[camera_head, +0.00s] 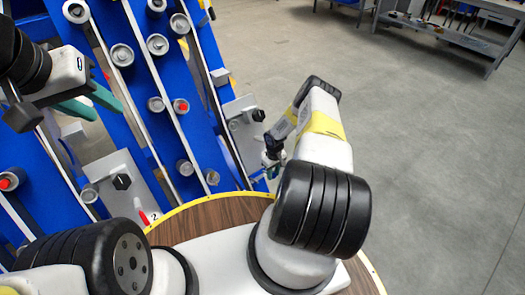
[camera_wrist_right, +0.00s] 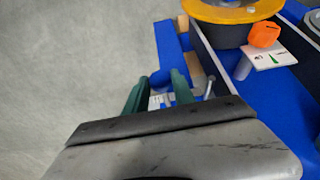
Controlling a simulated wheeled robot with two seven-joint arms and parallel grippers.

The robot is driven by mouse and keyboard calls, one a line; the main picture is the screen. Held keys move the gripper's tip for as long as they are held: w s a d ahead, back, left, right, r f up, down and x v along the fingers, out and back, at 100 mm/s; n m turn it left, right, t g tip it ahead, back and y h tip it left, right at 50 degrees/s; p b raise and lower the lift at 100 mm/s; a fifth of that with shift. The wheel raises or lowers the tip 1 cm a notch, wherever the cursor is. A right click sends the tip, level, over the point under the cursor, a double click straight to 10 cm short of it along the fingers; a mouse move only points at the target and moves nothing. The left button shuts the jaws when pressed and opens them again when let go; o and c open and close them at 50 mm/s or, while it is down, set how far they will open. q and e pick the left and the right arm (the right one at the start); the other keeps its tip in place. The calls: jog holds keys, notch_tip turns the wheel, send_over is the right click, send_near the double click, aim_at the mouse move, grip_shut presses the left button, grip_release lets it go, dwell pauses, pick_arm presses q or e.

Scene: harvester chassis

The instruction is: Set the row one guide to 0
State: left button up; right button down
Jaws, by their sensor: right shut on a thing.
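My right gripper (camera_wrist_right: 158,93) reaches down at the edge of the blue chassis, with its two green fingers on either side of a small part, apparently the row one guide. The gripped part is mostly hidden by the fingers and the gripper body. A white scale with dark marks (camera_wrist_right: 158,102) shows between the fingers; its reading is too small to tell. In the head view, my right gripper (camera_head: 271,166) is small beside the chassis's right side. My left gripper (camera_head: 90,103) hangs over the chassis at the left, its green fingers apart and empty.
The blue chassis (camera_head: 165,127) carries several grey rollers and plates with black knobs. An orange knob (camera_wrist_right: 264,35) sits by a white label with a green pointer (camera_wrist_right: 272,55), near a yellow-rimmed disc (camera_wrist_right: 235,10). A workbench (camera_head: 450,35) stands far back; the grey floor at right is clear.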

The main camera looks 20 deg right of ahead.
dwell(0.3)
jog(key=shift+w+d, duration=0.3)
jog(key=shift+d, duration=0.55)
jog(key=shift+w+d, duration=0.3)
jog(key=shift+d, duration=0.55)
jog(key=c, duration=1.1)
grip_release()
jog(key=shift+r, duration=0.15)
notch_tip(320, 180, up, 8)
jog(key=shift+f, duration=0.25)
